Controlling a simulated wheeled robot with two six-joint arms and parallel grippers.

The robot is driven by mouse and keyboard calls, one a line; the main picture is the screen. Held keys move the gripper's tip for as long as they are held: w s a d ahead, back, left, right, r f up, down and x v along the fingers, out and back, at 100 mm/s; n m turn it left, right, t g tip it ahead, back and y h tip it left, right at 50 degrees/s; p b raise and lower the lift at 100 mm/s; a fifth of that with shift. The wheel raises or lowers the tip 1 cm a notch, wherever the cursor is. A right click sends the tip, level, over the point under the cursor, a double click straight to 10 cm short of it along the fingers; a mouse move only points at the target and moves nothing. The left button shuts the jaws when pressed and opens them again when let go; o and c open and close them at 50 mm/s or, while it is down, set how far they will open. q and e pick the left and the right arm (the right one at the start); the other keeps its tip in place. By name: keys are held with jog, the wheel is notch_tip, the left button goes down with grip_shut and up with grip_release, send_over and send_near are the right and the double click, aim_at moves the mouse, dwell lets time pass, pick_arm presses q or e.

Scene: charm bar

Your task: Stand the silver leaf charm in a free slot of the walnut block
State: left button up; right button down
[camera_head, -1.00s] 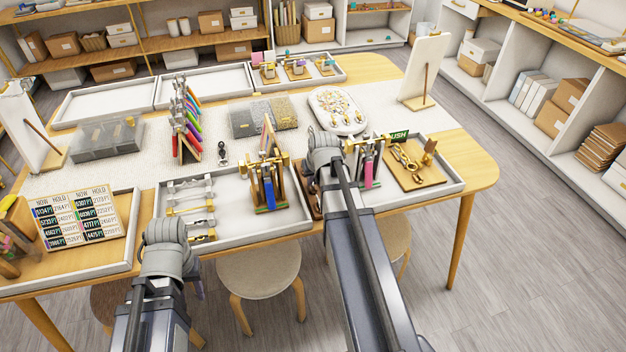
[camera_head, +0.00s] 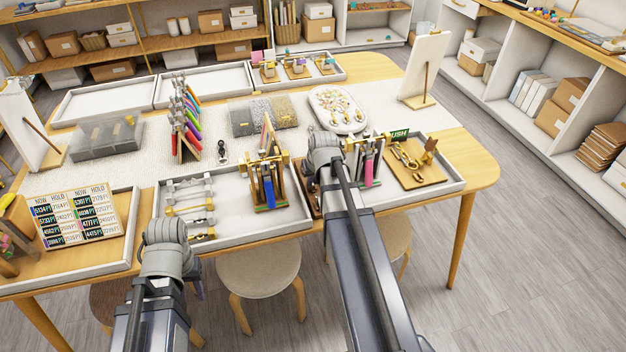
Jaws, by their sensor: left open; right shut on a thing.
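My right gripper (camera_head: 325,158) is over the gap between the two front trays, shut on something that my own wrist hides. A dark brown block (camera_head: 313,196), likely the walnut block, shows as a narrow strip just left of my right arm; its slots are hidden. I cannot make out the silver leaf charm.
The middle tray (camera_head: 232,220) holds metal bars (camera_head: 190,205) and a rack with a blue piece (camera_head: 268,180). The right tray (camera_head: 440,187) holds a wooden board with gold tools (camera_head: 412,162). A price board (camera_head: 78,215) stands at left. A stool (camera_head: 258,272) is in front.

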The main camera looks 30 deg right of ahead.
jog(key=shift+f, duration=0.2)
dwell(0.6)
jog(key=c, duration=0.9)
grip_release()
jog(key=shift+r, duration=0.2)
jog(key=shift+p+v, duration=2.6)
jog(key=shift+v, duration=0.25)
jog(key=shift+s, duration=0.1)
jog(key=p+v, duration=0.7)
jog(key=shift+s+r, duration=0.15)
jog(key=shift+r, duration=0.2)
